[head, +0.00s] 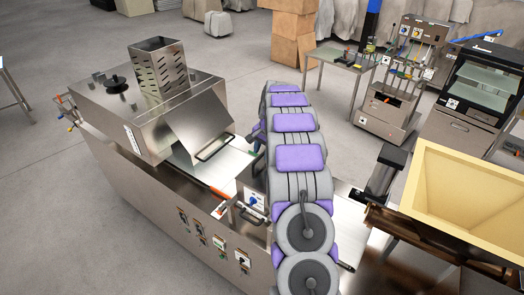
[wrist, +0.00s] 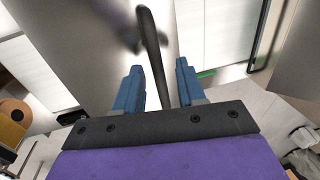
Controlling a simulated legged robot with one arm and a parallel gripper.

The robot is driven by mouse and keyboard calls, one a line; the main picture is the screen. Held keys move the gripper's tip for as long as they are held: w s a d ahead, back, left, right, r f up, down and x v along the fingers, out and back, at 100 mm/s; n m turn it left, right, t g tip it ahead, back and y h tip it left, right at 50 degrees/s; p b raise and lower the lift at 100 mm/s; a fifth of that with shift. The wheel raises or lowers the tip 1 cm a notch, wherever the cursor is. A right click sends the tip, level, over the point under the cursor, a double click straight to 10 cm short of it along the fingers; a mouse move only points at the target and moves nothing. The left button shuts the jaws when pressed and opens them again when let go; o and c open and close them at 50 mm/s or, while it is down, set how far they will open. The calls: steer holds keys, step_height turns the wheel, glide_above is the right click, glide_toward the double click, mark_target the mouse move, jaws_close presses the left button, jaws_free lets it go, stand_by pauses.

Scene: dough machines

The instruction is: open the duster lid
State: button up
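In the wrist view, my gripper (wrist: 158,75) is open, with two blue fingers apart. A black bar-like handle (wrist: 152,50) runs between the fingers, with a gap visible on each side. I cannot tell whether it touches either finger. A smooth grey panel (wrist: 100,45) lies beyond it on the left; I cannot tell for sure that this is the duster lid. In the head view, my arm hides most of my gripper and whatever is at it. The steel dough machine (head: 150,185) stands left of my arm, with a sloped steel hood (head: 200,122).
The hood has a black-edged handle (head: 213,148). A slotted steel box (head: 158,66) rises from the machine. A control panel with knobs (head: 217,240) faces front. A cream hopper (head: 465,190) stands at right. Another dark handle (wrist: 268,38) shows in the wrist view.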

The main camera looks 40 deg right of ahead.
steer(key=shift+d+f, duration=0.25)
steer(key=shift+d, duration=0.25)
steer(key=shift+a+r, duration=0.15)
steer(key=shift+a, duration=0.35)
steer(key=c, duration=0.6)
steer(key=shift+d, duration=0.15)
jaws_close()
